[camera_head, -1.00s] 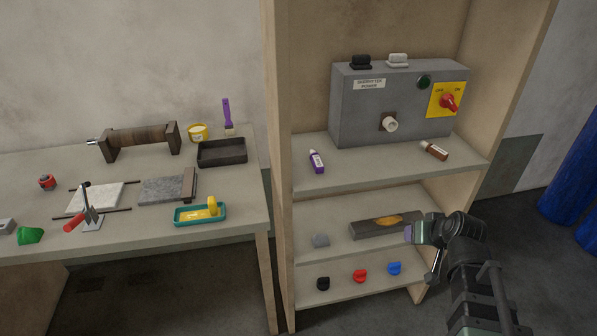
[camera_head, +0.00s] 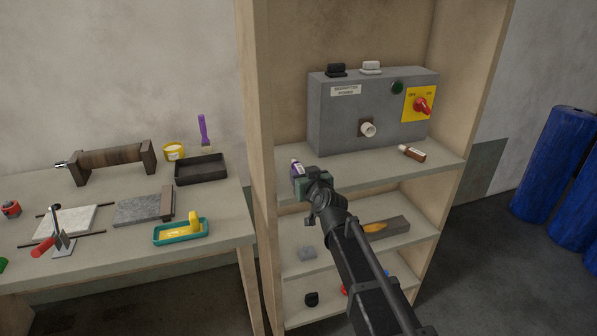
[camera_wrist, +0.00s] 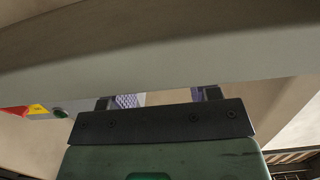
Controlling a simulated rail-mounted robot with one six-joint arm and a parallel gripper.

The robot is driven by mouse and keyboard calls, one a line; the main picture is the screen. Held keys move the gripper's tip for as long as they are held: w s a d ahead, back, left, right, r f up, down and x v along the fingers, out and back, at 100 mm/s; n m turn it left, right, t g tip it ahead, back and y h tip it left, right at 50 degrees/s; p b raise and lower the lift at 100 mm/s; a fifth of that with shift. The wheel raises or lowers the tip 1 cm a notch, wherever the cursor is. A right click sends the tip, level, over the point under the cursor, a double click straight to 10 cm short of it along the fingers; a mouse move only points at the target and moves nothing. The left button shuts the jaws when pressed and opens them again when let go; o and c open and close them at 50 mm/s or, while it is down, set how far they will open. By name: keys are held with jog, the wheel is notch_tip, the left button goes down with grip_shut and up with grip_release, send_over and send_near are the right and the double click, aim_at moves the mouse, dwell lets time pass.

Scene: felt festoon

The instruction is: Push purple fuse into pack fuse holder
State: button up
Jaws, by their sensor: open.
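The purple fuse (camera_head: 296,167), with a white end, is at the left of the upper shelf. My gripper (camera_head: 301,182) is at the shelf's front edge, just below and in front of the fuse in the picture. Its jaws are open; contact with the fuse cannot be told. In the wrist view the fingers of my gripper (camera_wrist: 158,98) stand apart, and a pale band hides their ends; the fuse is not seen there. The white round fuse holder (camera_head: 368,129) sticks out from the front of the grey power pack (camera_head: 340,122).
A brown fuse (camera_head: 411,153) lies at the right of the upper shelf (camera_head: 348,170). The pack has a red switch (camera_head: 420,106) and a green button (camera_head: 397,87). The shelf's left side panel (camera_head: 258,100) stands near my gripper. The shelf before the holder is clear.

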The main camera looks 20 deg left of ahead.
aim_at(300, 168)
jog(key=x, duration=0.4)
jog(key=shift+w+a, duration=0.25)
jog(key=shift+w, duration=0.1)
jog(key=c, duration=1)
jog(key=shift+r, duration=0.15)
jog(key=shift+r, duration=0.35)
jog(key=f+v, duration=0.1)
jog(key=v, duration=0.5)
jog(key=f+v, duration=0.1)
jog(key=v, duration=0.5)
jog(key=f+v, duration=0.1)
jog(key=v, duration=0.5)
jog(key=shift+s+d, duration=0.15)
jog(key=shift+g, duration=0.3)
jog(key=w+d+r+p, duration=0.2)
jog(key=w+d, duration=0.2)
jog(key=w, duration=0.3)
jog(key=w+d+r+p, duration=0.2)
jog(key=w+d, duration=0.3)
jog(key=w, duration=0.3)
jog(key=w+d+r+p, duration=0.3)
jog(key=w+d+p, duration=0.1)
jog(key=w, duration=0.4)
jog(key=shift+d, duration=0.4)
